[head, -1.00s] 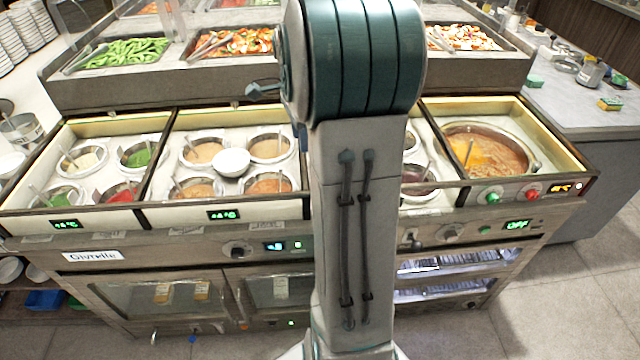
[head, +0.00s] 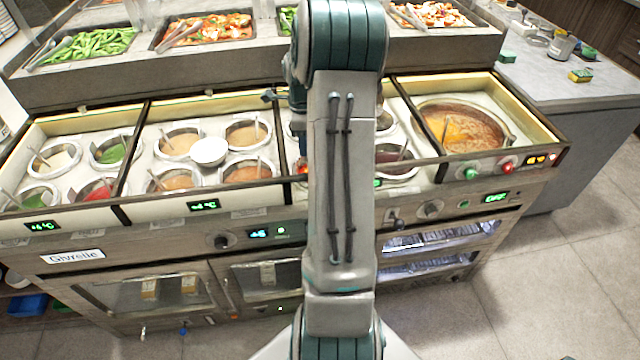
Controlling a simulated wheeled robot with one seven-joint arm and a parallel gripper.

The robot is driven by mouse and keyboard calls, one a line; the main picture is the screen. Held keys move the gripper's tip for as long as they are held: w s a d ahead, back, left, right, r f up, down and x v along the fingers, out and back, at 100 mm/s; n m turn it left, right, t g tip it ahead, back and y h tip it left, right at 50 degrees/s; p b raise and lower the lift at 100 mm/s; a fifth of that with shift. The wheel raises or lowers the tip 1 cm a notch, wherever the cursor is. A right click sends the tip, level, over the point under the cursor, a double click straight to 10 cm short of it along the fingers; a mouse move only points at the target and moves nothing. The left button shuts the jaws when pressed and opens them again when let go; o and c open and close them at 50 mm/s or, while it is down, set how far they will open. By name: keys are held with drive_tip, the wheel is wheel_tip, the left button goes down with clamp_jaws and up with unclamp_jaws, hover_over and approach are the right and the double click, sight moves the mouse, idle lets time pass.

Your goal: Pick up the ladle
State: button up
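I cannot single out one ladle; thin utensil handles stand in several wells. One thin handle (head: 445,128) leans in the large round soup well (head: 425,112) at the right, which holds orange-brown soup. Other thin handles rise from the smaller sauce wells at the left, such as the pale sauce well (head: 55,158) and the green sauce well (head: 110,152). My upright arm blocks the middle of the counter, including part of the middle wells.
A white bowl (head: 208,152) sits among the four left-middle wells. Raised trays of green beans (head: 88,45) and mixed food (head: 205,30) stand behind. A grey side counter (head: 560,85) at right holds sponges and small containers. Tiled floor (head: 570,290) is clear at right.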

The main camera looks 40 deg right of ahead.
drive_tip(key=f, duration=0.5)
drive_tip(key=shift+s+d+p, duration=0.1)
drive_tip(key=shift+d+p, duration=0.15)
drive_tip(key=shift+p, duration=0.15)
clamp_jaws()
wheel_tip(320, 180, up, 10)
drive_tip(key=shift+b, duration=0.4)
